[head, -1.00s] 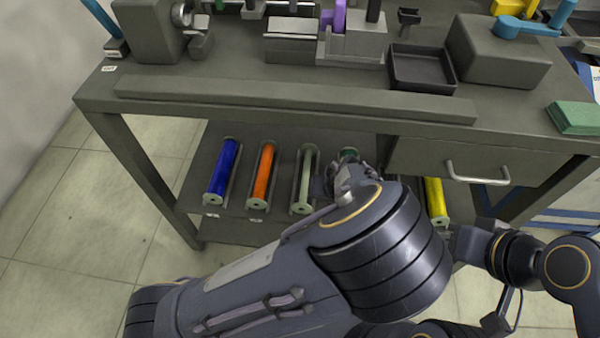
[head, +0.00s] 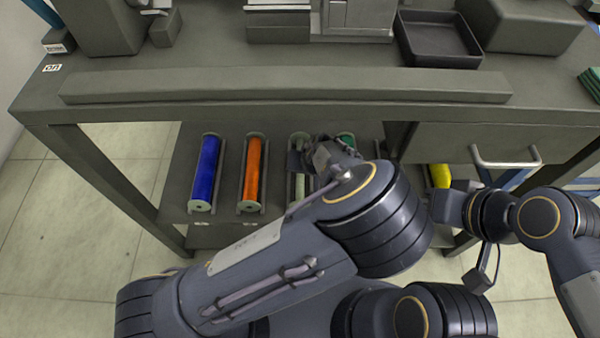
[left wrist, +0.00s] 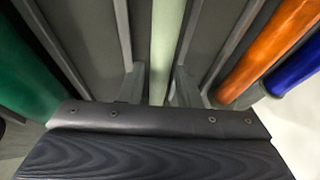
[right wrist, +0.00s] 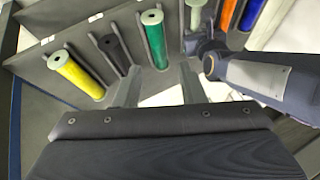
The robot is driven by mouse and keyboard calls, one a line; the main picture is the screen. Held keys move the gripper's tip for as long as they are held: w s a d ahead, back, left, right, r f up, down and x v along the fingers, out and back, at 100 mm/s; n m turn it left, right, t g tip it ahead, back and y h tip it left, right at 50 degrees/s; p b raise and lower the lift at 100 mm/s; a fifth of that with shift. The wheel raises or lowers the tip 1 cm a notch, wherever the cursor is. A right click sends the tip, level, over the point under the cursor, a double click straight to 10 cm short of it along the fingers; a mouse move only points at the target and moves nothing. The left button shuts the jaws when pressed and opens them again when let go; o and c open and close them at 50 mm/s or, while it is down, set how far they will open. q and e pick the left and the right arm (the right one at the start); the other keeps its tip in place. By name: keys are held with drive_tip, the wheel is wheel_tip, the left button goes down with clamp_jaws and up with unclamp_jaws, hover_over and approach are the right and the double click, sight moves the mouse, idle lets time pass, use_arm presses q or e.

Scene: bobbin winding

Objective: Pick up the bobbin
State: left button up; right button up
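The task does not name a colour, and several bobbins lie on the low shelf: blue (head: 205,173), orange (head: 252,173), pale green (head: 299,184) and green (head: 346,142), with yellow (head: 440,175) further right. A black bobbin (right wrist: 115,53) shows in the right wrist view. My left gripper (head: 308,160) is over the pale green bobbin. In the left wrist view its fingers (left wrist: 158,82) are open, one on each side of the pale green bobbin (left wrist: 165,45), with small gaps. My right gripper (right wrist: 159,84) is open and empty, before the shelf near the yellow bobbin (right wrist: 76,70).
The workbench top (head: 230,122) with its long raised bar (head: 285,85) overhangs the shelf. A drawer with a metal handle (head: 505,160) is at the right. Holder walls stand beside the bobbins. A dark tray (head: 437,40) sits on the bench. Floor at left is clear.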

use_arm(q)
drive_tip(key=shift+w+a+f, duration=0.1)
drive_tip(key=shift+w+f, duration=0.1)
drive_tip(key=shift+f, duration=0.25)
drive_tip(key=shift+r, duration=0.1)
clamp_jaws()
drive_tip(key=shift+r, duration=0.1)
